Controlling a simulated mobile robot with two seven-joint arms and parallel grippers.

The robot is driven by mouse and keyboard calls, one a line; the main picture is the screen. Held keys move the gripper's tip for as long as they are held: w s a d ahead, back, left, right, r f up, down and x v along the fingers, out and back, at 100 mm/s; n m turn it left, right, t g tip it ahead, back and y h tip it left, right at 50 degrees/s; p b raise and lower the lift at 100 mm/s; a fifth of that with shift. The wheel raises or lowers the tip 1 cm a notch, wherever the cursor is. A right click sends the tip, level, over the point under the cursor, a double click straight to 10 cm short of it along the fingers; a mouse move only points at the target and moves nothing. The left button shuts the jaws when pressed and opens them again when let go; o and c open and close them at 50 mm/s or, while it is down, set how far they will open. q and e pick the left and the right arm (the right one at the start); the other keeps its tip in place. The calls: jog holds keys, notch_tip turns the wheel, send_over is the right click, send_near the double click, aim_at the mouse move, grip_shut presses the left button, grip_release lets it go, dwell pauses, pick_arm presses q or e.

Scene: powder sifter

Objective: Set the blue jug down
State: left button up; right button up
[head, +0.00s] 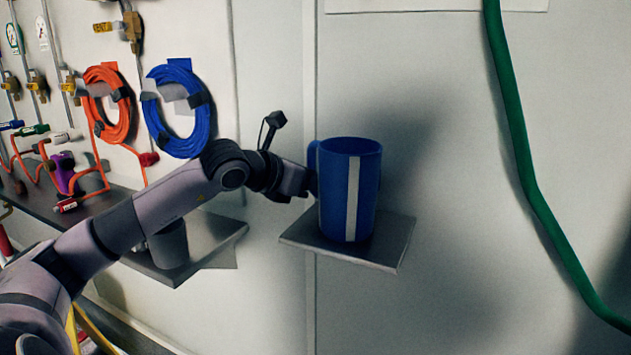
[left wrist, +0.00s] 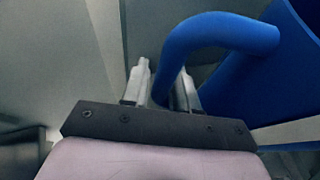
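The blue jug (head: 366,195) has a white vertical stripe and stands upright at the small grey shelf (head: 390,242) on the wall. Its base appears to rest on the shelf; a small gap could not be told from here. My left gripper (head: 308,182) reaches in from the left at the jug's handle side. In the left wrist view, the jug's curved handle (left wrist: 215,35) passes between the two fingers of my left gripper (left wrist: 163,85) and fills the space between them, so it looks shut on the handle. The jug's body is mostly cut off there. My right gripper is not in view.
A longer dark shelf (head: 215,243) with a grey cup (head: 168,244) lies left, below my arm. Orange (head: 108,105) and blue (head: 183,110) hose coils hang on the wall behind. A green hose (head: 520,150) runs down the right.

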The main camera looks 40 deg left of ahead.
pick_arm(q)
jog(key=shift+o, duration=0.9)
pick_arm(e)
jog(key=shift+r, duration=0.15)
pick_arm(q)
jog(key=shift+s+r, duration=0.1)
jog(key=shift+r, duration=0.1)
jog(key=shift+b+v, duration=0.55)
jog(key=shift+v, duration=0.3)
jog(key=shift+s+r+b, duration=0.15)
jog(key=shift+s+b, duration=0.25)
jog(key=shift+s, duration=0.25)
jog(key=b+v, duration=0.2)
jog(key=v, duration=0.6)
jog(key=shift+s+r, duration=0.35)
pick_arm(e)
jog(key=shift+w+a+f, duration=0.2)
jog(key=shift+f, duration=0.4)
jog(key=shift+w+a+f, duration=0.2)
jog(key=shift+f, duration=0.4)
